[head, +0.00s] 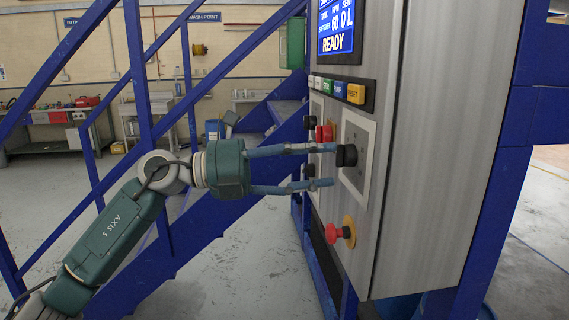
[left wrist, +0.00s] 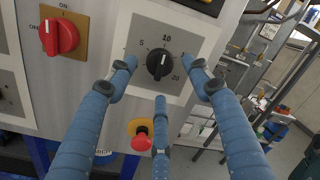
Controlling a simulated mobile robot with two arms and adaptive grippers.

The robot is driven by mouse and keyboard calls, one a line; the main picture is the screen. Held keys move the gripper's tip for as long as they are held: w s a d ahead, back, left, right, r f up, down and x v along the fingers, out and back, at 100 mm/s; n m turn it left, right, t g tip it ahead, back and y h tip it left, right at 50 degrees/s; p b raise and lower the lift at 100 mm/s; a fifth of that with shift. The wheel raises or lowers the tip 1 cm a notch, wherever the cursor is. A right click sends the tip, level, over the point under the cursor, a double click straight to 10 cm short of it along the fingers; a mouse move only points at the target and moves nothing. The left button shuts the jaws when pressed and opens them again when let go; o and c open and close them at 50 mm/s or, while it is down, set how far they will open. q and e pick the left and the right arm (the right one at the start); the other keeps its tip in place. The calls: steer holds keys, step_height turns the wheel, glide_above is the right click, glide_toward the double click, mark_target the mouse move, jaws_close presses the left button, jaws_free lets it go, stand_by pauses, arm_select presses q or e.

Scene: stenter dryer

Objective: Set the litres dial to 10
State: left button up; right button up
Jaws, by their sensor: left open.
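The litres dial is a black knob (left wrist: 160,64) on a grey square plate (left wrist: 140,34) marked 5, 10 and 20. Its white pointer line points up, roughly toward the 10. In the head view the black knob (head: 346,155) sticks out of the steel cabinet front, below the row of buttons. My left gripper (head: 331,165) is open with blue fingers, close in front of the knob. In the left wrist view the left gripper (left wrist: 160,77) has two fingers either side of the knob and one below it, apparently not touching. My right gripper is not in view.
A red emergency button (head: 338,233) on a yellow base sits just below the dial. A red rotary switch (left wrist: 60,37) is left of the dial in the wrist view. Coloured push buttons (head: 338,89) and a READY display (head: 340,30) are above. Blue stair rails (head: 215,75) stand behind my arm.

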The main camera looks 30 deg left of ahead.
arm_select(q)
steer(key=v, duration=0.9)
